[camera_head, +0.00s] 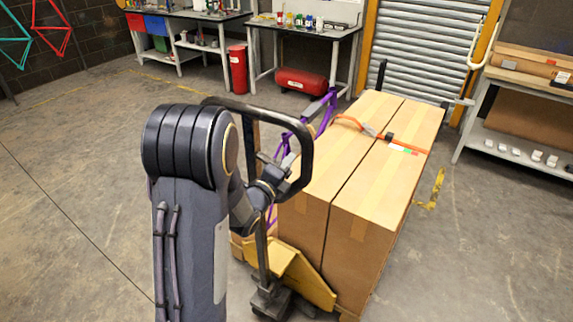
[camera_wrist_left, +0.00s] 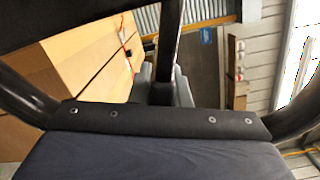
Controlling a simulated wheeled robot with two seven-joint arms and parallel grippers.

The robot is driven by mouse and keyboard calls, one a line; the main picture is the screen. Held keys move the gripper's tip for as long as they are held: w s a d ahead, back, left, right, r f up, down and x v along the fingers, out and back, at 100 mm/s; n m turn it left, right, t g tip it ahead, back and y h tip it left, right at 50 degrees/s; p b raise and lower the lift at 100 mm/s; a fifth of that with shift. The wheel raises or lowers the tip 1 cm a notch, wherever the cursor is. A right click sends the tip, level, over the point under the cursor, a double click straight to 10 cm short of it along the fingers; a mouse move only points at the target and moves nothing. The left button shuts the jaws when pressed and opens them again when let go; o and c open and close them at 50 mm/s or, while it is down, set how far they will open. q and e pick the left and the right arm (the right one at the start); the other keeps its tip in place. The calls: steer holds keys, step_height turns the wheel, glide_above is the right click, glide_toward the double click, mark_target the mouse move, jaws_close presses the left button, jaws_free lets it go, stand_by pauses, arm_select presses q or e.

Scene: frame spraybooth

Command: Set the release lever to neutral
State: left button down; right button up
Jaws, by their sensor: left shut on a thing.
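The pallet truck's black loop handle (camera_head: 306,150) stands upright at the middle of the head view, in front of the boxes. My left gripper (camera_head: 276,172) is inside the lower part of the loop, shut on the small dark release lever (camera_head: 264,158), which is mostly hidden by the gripper and arm. The lever's exact position cannot be read. In the left wrist view, black bars cross close to the camera, and a dark upright bar (camera_wrist_left: 167,55) stands in the middle. The gripped spot is not clear there. My right gripper is not in view.
Two tall cardboard boxes (camera_head: 352,165), tied with an orange strap (camera_head: 362,126), stand on the yellow pallet truck (camera_head: 304,277). A workbench (camera_head: 305,30), a red cylinder (camera_head: 301,81) and a roller shutter (camera_head: 422,50) are behind. A shelf (camera_head: 520,135) stands right. The floor at left is clear.

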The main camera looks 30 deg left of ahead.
arm_select(q)
step_height(320, 180, up, 2)
steer(key=n+b, duration=0.1)
steer(key=n, duration=0.1)
steer(key=n+b, duration=0.2)
steer(key=shift+d+r, duration=0.15)
steer(key=c, duration=1.4)
jaws_free()
steer(key=shift+o, duration=0.2)
steer(key=shift+s, duration=0.1)
steer(key=s+b, duration=0.1)
steer(key=s, duration=0.6)
steer(key=shift+s, duration=0.35)
